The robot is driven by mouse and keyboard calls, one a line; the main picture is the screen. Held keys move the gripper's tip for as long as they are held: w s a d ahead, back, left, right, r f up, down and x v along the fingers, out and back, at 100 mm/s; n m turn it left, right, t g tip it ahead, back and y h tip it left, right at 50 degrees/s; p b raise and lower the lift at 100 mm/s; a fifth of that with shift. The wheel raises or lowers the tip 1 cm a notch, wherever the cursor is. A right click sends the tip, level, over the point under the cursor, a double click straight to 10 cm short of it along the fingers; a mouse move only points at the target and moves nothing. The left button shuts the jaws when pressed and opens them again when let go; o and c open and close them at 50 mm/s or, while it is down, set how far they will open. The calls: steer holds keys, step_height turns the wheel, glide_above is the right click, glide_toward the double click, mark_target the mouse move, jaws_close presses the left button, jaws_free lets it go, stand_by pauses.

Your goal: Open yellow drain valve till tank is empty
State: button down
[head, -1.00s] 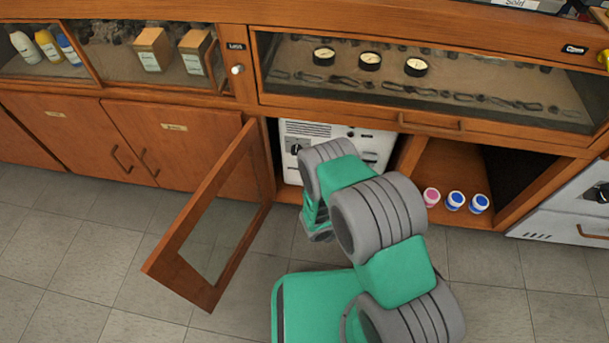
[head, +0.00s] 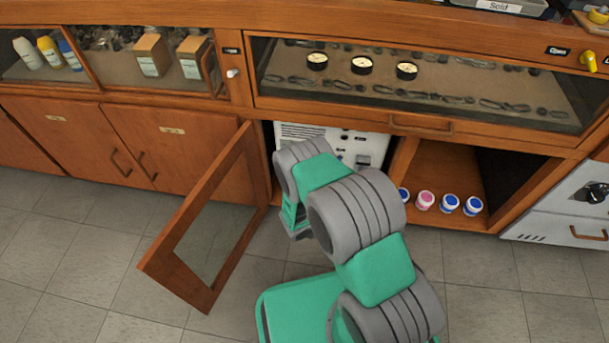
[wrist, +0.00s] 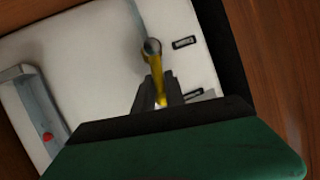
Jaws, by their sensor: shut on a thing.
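The yellow drain valve's handle (wrist: 158,82) shows in the wrist view, running down from a round grey pivot on a white panel (wrist: 90,55). My gripper (wrist: 158,92) has its dark fingers on both sides of the handle and is shut on it. In the head view the white unit (head: 365,146) stands inside the open cabinet. There my arm hides the valve and gripper. I cannot make out a tank level. A grey channel (wrist: 22,95) with a red spot (wrist: 47,137) is at the left of the panel.
The framed glass door (head: 210,225) stands open, left of my arm. Small blue-and-white and pink-lidded jars (head: 449,204) sit in the compartment to the right. A white appliance (head: 575,205) stands farther right. Tiled floor (head: 90,255) is clear at left.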

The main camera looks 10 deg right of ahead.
steer(key=c, duration=1.4)
jaws_free()
steer(key=p+v, duration=0.2)
steer(key=v, duration=0.5)
steer(key=shift+s+a+r, duration=0.1)
steer(key=shift+s, duration=0.3)
